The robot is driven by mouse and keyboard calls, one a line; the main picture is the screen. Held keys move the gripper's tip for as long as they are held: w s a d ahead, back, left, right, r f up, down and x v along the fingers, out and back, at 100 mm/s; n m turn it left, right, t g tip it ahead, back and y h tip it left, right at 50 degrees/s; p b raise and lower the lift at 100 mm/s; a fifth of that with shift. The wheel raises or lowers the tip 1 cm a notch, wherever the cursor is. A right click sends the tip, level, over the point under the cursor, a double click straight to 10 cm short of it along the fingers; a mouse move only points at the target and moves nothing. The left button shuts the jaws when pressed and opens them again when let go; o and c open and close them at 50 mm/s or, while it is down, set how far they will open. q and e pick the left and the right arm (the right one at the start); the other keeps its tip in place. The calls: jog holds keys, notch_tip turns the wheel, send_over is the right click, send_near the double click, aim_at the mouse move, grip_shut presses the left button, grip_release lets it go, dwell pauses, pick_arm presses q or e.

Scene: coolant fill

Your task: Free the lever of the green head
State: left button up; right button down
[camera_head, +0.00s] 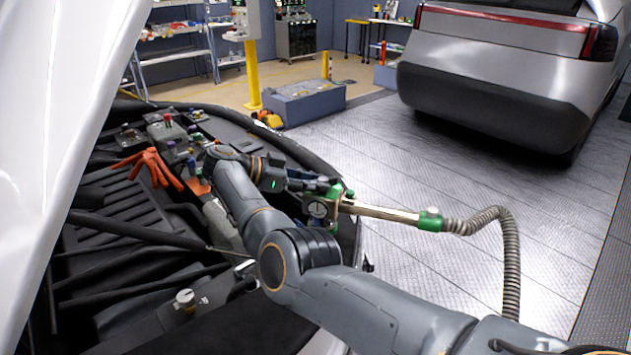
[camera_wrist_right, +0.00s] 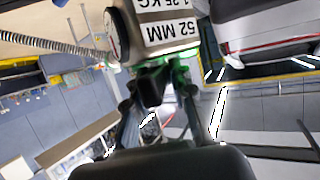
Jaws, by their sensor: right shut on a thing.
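The green head (camera_head: 334,194) with its round gauge is at the end of a metal tube, at the right edge of the engine bay in the head view. In the wrist view its grey body (camera_wrist_right: 168,30) carries upside-down white labels, with green parts below. My right gripper (camera_head: 308,186) is at the head's left side. In the wrist view the right gripper (camera_wrist_right: 160,95) has its fingers shut about a dark piece at the head, which looks like the lever (camera_wrist_right: 151,86). The lever's full shape is hidden. My left gripper is not in view.
A ribbed hose (camera_head: 508,250) runs from the tube down to the right. The raised white hood (camera_head: 70,130) is at the left.

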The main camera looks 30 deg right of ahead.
jog(key=shift+f, duration=0.1)
jog(key=c, duration=1.1)
grip_release()
notch_tip(320, 180, up, 10)
jog(key=shift+r, duration=0.1)
